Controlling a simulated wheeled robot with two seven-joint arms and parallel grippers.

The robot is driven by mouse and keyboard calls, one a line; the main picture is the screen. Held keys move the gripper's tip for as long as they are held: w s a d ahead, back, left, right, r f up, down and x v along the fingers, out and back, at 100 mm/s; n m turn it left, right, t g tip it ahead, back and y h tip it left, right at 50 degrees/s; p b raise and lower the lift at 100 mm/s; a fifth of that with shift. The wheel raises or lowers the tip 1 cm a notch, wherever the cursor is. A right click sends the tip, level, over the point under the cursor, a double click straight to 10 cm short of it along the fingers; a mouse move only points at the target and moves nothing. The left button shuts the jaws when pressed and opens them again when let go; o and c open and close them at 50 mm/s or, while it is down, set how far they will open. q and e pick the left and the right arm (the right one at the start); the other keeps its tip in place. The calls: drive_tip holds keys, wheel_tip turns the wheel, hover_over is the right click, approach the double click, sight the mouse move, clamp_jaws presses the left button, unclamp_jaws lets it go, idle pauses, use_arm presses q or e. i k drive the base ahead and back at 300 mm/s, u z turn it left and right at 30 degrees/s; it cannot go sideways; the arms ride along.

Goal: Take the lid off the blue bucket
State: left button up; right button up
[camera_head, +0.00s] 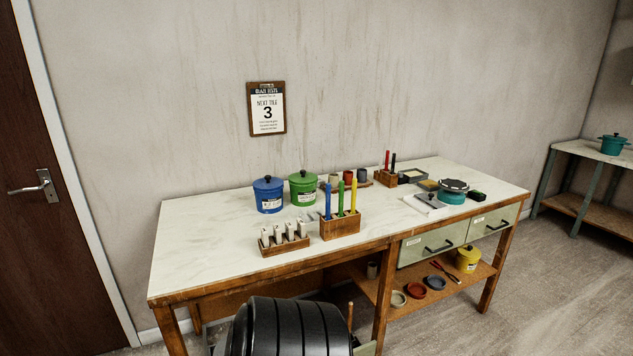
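The blue bucket (269,199) stands upright at the back of the white-topped workbench, left of the green bucket. Its blue lid (268,183) is on, with a small dark knob on top. A white label is on its front. Neither of my grippers shows in the head view, and nothing touches the bucket.
The green bucket (303,189) stands close to the blue one's right. A wooden block (340,228) with upright coloured tools and a rack (284,244) of white-labelled pieces stand in front. The worktop (200,245) is clear on the left. A black ribbed drum (290,328) is at the front.

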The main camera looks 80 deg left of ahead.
sight(268, 183)
drive_tip(key=i, duration=1.65)
drive_tip(key=u, duration=3.7)
